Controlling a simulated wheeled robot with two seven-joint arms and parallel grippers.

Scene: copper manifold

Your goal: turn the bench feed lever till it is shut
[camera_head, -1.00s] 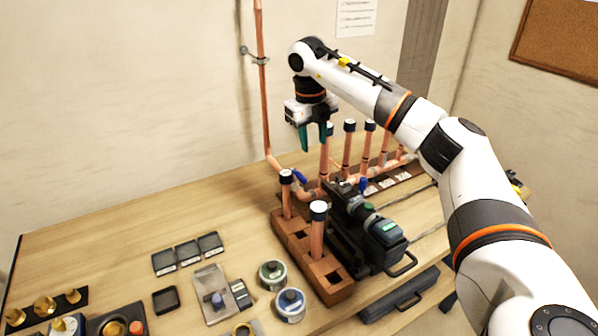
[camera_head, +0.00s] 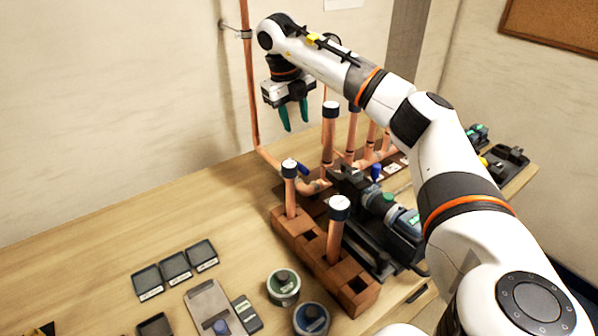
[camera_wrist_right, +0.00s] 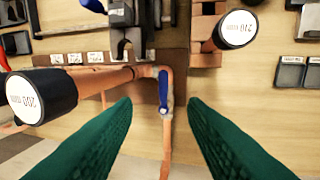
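The bench feed lever is a small blue handle (camera_head: 303,169) on the copper pipe at the left end of the manifold. In the right wrist view the blue lever (camera_wrist_right: 163,90) lies roughly in line with the pipe stretch below it. My right gripper (camera_head: 294,124) points down with its green fingers apart and empty, above the lever. In the right wrist view the lever appears between the fingertips (camera_wrist_right: 160,102), farther away than they are; I see no contact. My left gripper is not in view.
Capped copper stubs stand in a brown block (camera_head: 318,246) and along the manifold behind; one black-capped stub (camera_wrist_right: 40,98) is close left in the wrist view. A second blue part (camera_head: 376,172) sits farther right. Tins (camera_head: 284,287) and small trays (camera_head: 175,264) lie in front.

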